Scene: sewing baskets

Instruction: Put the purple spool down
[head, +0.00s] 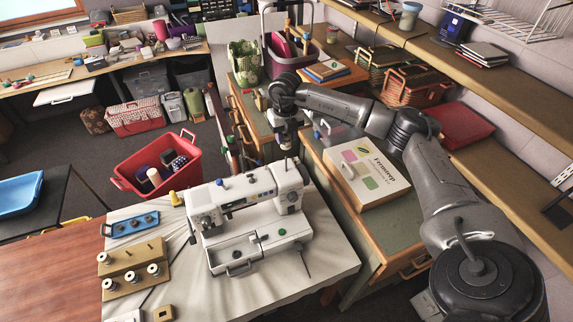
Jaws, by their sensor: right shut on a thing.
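My right arm reaches in from the right, and its gripper (286,138) points down above the back right of the white sewing machine (245,205). The right gripper is shut on the purple spool, which is small and mostly hidden by the fingers, so its colour and tilt are hard to make out. Whether it touches the machine's top below cannot be told. My left gripper is not in view.
The machine stands on a cloth-covered table (325,250). A wooden spool rack (134,255) and a blue tray (132,225) are at its left. A red basket (187,183) stands behind it. A white-lidded box (385,190) lies on the cabinet to the right.

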